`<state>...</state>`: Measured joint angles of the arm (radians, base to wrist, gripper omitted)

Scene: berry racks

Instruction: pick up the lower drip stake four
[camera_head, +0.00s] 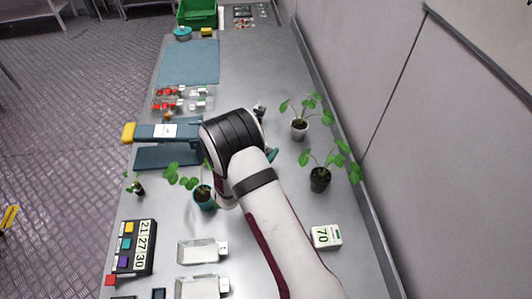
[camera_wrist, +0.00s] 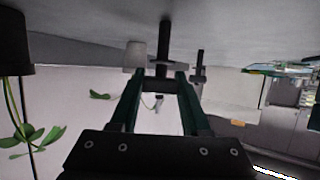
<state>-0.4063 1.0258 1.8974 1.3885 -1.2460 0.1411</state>
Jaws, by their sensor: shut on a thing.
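The wrist view looks upside down, with the grey bench along its top. My gripper (camera_wrist: 160,76) reaches forward there with two dark green fingers. A black drip stake (camera_wrist: 164,42) with a short crossbar stands between the fingertips, and the gripper is shut on it at the crossbar. I cannot tell whether its far end touches the bench. A second, similar dark upright (camera_wrist: 200,62) shows just right of the fingers, apart from them. In the head view my arm covers most of the gripper; only a teal bit (camera_head: 272,155) shows beside the wrist.
Berry punnets (camera_head: 180,97) and a blue mat (camera_head: 190,62) lie farther back.

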